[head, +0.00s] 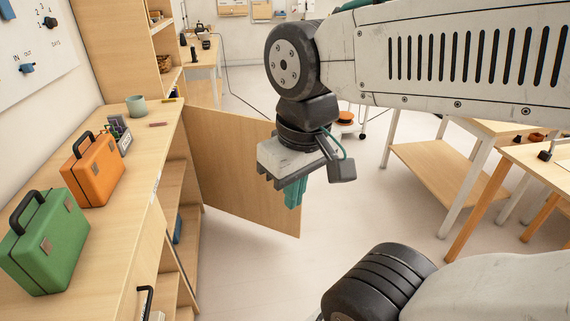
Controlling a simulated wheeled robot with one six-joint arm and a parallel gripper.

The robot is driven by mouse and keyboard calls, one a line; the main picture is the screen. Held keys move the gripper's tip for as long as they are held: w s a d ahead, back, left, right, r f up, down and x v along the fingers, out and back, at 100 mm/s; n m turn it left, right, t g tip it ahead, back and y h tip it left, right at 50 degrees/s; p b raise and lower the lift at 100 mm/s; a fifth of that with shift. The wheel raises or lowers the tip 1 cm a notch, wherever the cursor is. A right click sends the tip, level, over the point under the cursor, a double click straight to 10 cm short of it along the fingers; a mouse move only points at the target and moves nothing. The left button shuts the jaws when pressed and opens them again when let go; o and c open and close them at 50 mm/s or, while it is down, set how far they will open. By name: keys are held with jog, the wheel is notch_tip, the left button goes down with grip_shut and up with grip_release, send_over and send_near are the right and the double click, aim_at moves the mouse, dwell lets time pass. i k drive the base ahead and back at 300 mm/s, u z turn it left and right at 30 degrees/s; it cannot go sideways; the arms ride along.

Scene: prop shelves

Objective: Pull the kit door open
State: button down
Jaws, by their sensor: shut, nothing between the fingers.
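A plain wooden door (235,165) stands swung out from the long wooden shelf unit (150,140) on the left, into the room. I take it for the kit door. Its free edge is at the right, near my gripper. My gripper (293,195) has teal fingers that point down and are shut with nothing between them. It overlaps the upper right part of the door in the picture. I cannot tell whether it touches the door. No handle shows on the visible face of the door.
An orange case (93,170), a green case (45,243) and a light green cup (136,105) stand on the shelf unit's top. Open compartments show below, with a black handle (146,300) at the bottom. Tables (455,165) stand at the right. Floor between is clear.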

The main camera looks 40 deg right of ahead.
aim_at(223, 144)
jog(key=z, duration=0.8)
jog(key=i, duration=0.9)
jog(key=z, duration=0.15)
